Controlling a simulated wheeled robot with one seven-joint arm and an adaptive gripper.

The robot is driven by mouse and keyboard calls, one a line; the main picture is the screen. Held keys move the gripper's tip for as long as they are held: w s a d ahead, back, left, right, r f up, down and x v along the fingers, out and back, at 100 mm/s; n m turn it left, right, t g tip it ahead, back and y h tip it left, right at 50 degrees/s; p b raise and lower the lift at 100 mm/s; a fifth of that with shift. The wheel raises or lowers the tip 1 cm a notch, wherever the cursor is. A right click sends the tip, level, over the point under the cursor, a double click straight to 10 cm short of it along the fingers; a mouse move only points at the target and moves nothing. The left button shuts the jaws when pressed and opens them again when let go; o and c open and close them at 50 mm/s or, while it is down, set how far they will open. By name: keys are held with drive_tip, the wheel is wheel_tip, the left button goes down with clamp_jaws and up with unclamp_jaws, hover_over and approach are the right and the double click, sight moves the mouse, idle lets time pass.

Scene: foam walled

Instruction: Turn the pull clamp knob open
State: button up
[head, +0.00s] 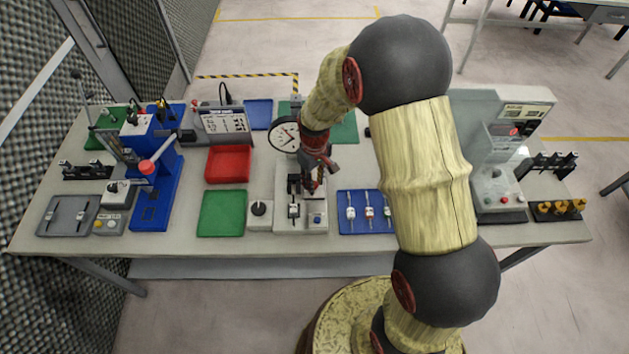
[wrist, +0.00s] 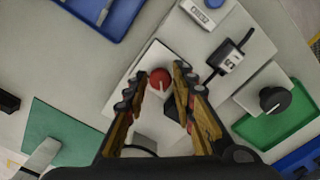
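A red knob (wrist: 160,77) with a pale bar across it sits on a light plate of the tester; I take it as the pull clamp knob. In the wrist view my gripper (wrist: 161,72) is open, with one finger on each side of the knob and gaps showing. Depth and any contact are unclear. In the head view my gripper (head: 313,180) points down over the tester base (head: 287,221) and largely hides the knob. The round dial gauge (head: 285,134) stands left of my gripper.
A black knob on a small grey box (head: 259,211) stands left of the tester. A dark clamp block (wrist: 231,58) is near my fingers. A blue tray (head: 346,224) with several small parts lies to the right.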

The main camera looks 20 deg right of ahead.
drive_tip(key=o, duration=0.3)
wheel_tip(320, 180, up, 12)
idle(0.7)
idle(0.5)
drive_tip(key=s+r+m+t+b, duration=0.2)
drive_tip(key=s+r, duration=0.5)
drive_tip(key=s, duration=0.4)
drive_tip(key=s+r+m+t+b, duration=0.2)
drive_tip(key=s+r, duration=0.4)
drive_tip(key=s, duration=0.5)
drive_tip(key=shift+r+t+b, duration=0.4)
drive_tip(key=shift+t+b, duration=0.4)
drive_tip(key=shift+b, duration=0.35)
